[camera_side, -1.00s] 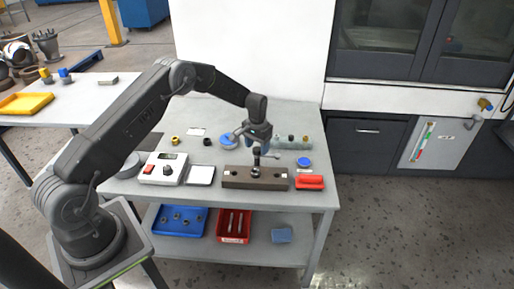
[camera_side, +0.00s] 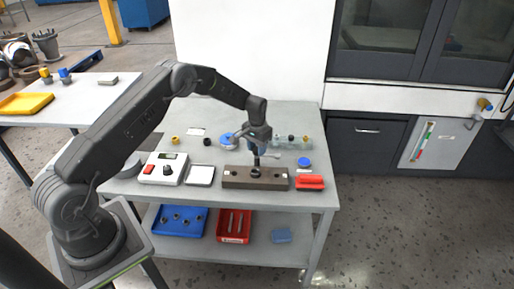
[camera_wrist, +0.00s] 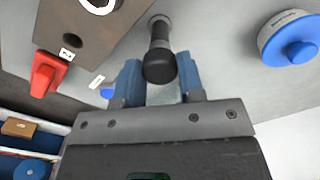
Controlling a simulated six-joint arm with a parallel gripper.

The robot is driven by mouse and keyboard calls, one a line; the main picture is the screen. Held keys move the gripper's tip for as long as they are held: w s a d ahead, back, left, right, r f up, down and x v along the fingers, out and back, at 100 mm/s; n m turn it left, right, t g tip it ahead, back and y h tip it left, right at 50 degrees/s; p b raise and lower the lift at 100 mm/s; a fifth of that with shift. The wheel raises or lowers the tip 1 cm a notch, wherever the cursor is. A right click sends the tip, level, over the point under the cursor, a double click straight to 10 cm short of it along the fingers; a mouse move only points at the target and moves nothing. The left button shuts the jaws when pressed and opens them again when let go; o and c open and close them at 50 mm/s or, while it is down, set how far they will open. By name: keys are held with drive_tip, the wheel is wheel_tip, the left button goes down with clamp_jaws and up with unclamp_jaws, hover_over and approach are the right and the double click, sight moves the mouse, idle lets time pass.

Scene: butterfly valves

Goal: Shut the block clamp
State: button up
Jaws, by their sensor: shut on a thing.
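The brown block (camera_side: 255,179) with holes lies near the front edge of the grey bench in the side view. In the wrist view part of the block (camera_wrist: 95,25) shows at the upper left, with a white ring and a dark hole. My gripper (camera_side: 258,150) is above the block's middle, over a dark upright part. In the wrist view a dark handle (camera_wrist: 160,62) with a rounded black end sits between the blue fingers of my gripper (camera_wrist: 158,84), which is shut on it. How the handle joins the block is hidden.
A red-handled piece (camera_side: 309,182) is right of the block; a white scale (camera_side: 201,175) and control box (camera_side: 163,168) are left. A blue round lid (camera_side: 304,162) and a clear tray with small parts (camera_side: 290,143) are behind. Bins stand on the shelf below.

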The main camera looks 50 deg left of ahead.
clamp_jaws()
drive_tip(key=m, duration=1.3)
drive_tip(key=shift+m, duration=2.4)
drive_tip(key=o, duration=1)
unclamp_jaws()
drive_tip(key=shift+o, duration=0.2)
